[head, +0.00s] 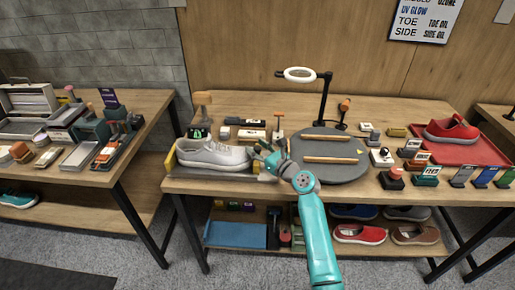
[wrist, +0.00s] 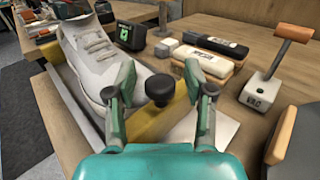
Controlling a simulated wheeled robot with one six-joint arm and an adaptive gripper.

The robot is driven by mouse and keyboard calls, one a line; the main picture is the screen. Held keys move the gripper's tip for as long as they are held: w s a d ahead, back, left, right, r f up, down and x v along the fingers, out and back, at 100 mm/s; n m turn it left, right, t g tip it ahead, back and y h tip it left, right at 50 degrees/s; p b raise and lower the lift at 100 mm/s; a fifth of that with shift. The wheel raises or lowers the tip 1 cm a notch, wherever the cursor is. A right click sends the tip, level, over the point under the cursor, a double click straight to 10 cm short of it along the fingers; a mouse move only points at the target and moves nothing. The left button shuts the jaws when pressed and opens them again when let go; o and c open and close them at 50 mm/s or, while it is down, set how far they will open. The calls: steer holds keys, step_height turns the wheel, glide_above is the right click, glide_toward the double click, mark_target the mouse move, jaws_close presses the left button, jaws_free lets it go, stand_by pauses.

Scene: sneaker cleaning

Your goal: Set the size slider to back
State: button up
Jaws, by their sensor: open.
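A light grey sneaker (head: 213,153) sits in a holder with yellow end pieces at the front left of the middle table. In the wrist view the sneaker (wrist: 90,50) is at the upper left, beside a yellow end piece (wrist: 150,122). A round black knob (wrist: 160,90), which looks like the size slider's handle, stands at that end piece. My gripper (wrist: 160,98) is open, with one finger on each side of the knob in the picture; I cannot tell whether they touch it. In the head view my gripper (head: 264,153) is at the sneaker's right end and hides the knob.
A small black box with a green display (wrist: 131,36) stands behind the sneaker. Brushes (wrist: 215,48) and a lever with an orange handle (wrist: 275,65) are to the right. A grey round turntable (head: 335,172) is right of my gripper, with a ring lamp (head: 300,75) behind.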

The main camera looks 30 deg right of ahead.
jaws_close()
steer(key=shift+s+d, duration=0.5)
steer(key=shift+d, duration=0.3)
steer(key=shift+s+d, duration=0.5)
steer(key=shift+d, duration=0.3)
jaws_free()
steer(key=v, duration=1.2)
steer(key=shift+a, duration=0.1)
